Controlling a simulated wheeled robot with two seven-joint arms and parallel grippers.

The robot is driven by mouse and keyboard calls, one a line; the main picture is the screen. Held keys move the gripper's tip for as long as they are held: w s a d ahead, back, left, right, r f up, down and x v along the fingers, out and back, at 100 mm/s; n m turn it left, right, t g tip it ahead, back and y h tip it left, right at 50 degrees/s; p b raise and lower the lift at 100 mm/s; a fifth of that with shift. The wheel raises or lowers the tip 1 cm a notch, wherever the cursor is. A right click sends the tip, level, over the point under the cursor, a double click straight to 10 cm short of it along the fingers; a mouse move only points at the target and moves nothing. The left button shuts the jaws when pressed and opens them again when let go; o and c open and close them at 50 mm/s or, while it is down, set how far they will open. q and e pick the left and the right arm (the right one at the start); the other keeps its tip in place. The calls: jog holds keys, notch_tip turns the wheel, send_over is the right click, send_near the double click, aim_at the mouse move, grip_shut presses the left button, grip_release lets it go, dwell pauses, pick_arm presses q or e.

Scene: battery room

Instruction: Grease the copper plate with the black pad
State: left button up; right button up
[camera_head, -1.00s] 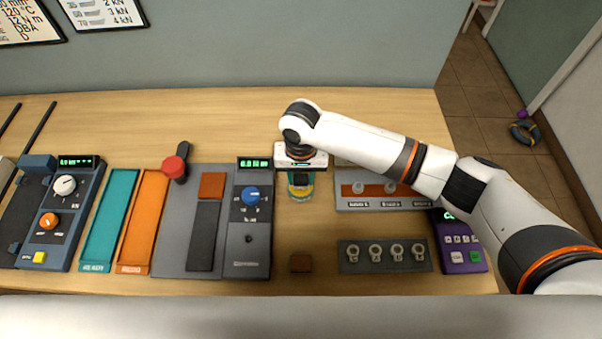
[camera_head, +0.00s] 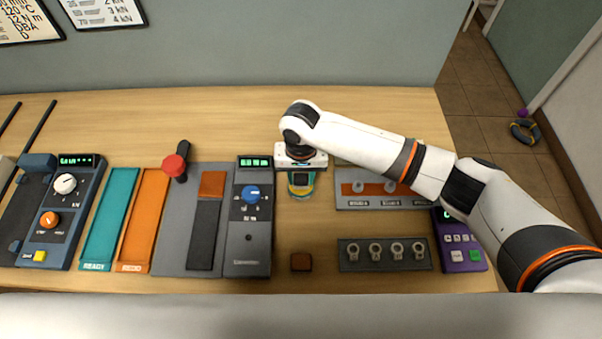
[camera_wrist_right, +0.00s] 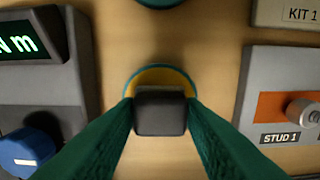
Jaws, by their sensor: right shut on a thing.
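My right gripper (camera_head: 301,181) is shut on the black pad (camera_wrist_right: 160,111), a small dark block between its green fingertips in the wrist view. The pad is over a round tin with a teal rim and yellow filling (camera_wrist_right: 160,76). I cannot tell whether the pad touches the filling. A copper-coloured plate (camera_head: 212,184) lies at the far end of a dark strip on the grey bench unit, left of my right gripper. My left gripper is out of view.
The stud panel (camera_head: 350,203), a rack with several rings (camera_head: 385,266) and a purple keypad (camera_head: 460,255) are on the right.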

aim_at(302, 177)
jog(key=shift+s+f+p, duration=0.1)
jog(key=shift+p, duration=0.25)
dwell(1.4)
notch_tip(302, 177, up, 7)
jog(key=p, duration=0.8)
jog(key=shift+p, duration=0.3)
jog(key=shift+d, duration=0.1)
dwell(0.5)
